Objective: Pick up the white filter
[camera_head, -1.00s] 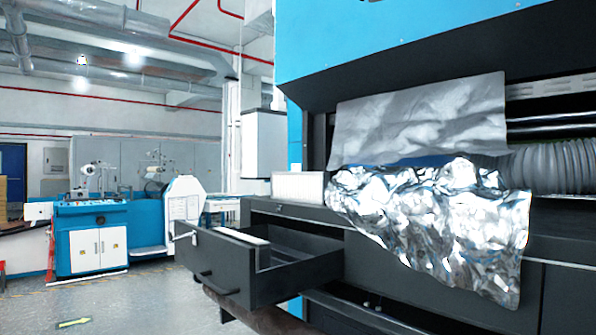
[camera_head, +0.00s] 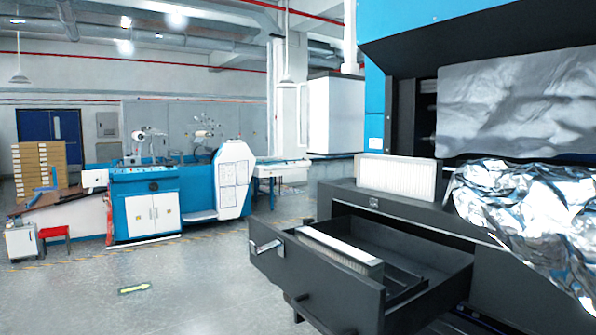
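A white pleated filter (camera_head: 397,177) stands upright on the black ledge, left of the crumpled silver foil. A second white filter-like block (camera_head: 340,246) with a ribbed grey side lies in the open black drawer (camera_head: 318,291), near its front panel. I cannot tell from the frames which one the task names. Neither of my grippers is in view, and nothing is seen holding either block.
Silver foil (camera_head: 535,205) hangs over the ledge at the right, below a grey sheet (camera_head: 520,105). The drawer juts out over the floor. Open floor (camera_head: 190,290) lies to the left, with a blue and white machine (camera_head: 150,205) farther back.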

